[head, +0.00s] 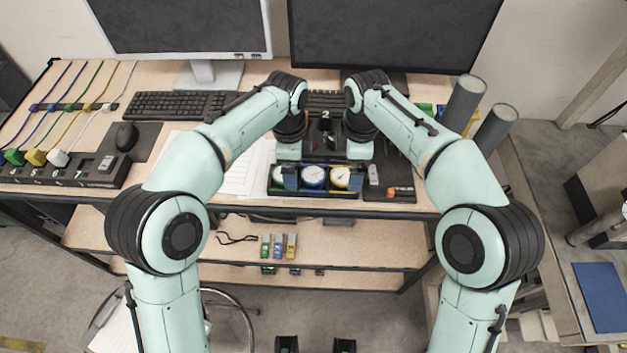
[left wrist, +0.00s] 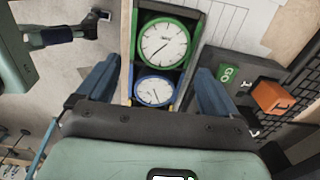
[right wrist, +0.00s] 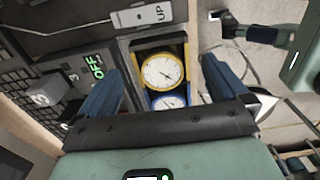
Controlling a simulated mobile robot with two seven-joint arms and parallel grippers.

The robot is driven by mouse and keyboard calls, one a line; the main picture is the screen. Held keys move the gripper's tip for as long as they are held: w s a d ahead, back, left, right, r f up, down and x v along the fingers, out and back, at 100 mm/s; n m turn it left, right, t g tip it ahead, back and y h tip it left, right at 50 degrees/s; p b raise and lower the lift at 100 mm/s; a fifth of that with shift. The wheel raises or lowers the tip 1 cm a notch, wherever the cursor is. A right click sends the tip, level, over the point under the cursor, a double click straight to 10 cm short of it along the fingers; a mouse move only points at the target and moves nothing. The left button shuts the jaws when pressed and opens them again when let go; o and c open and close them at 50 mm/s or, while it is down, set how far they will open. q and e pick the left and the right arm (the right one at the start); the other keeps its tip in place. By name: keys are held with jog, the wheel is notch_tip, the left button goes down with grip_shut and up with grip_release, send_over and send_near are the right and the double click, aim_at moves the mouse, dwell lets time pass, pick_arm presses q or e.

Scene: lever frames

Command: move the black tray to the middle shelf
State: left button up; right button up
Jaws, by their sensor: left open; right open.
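The black tray (head: 313,194) sits on the desk top near its front edge. It holds a green-rimmed dial (left wrist: 164,42), a blue-rimmed dial (head: 313,176) and a yellow-rimmed dial (right wrist: 162,72). My left gripper (left wrist: 155,88) is open above the tray's left part, its blue fingers on either side of the tray in the left wrist view. My right gripper (right wrist: 163,88) is open above the right part, its fingers likewise apart around the tray. I cannot tell whether any finger touches it. The middle shelf (head: 350,248) is below the desk top, partly hidden by my arms.
Small coloured items (head: 278,246) stand on the middle shelf; its right part looks clear. A dark panel with an orange button (head: 392,191) lies right of the tray, papers (head: 243,170) left. Monitors and a keyboard (head: 180,105) stand behind. Grey cylinders (head: 466,100) are at right.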

aim_at(327, 192)
pick_arm(q)
jog(key=shift+f, duration=2.65)
pick_arm(e)
jog(key=shift+f, duration=2.6)
pick_arm(q)
jog(key=c, duration=0.8)
pick_arm(e)
jog(key=c, duration=1)
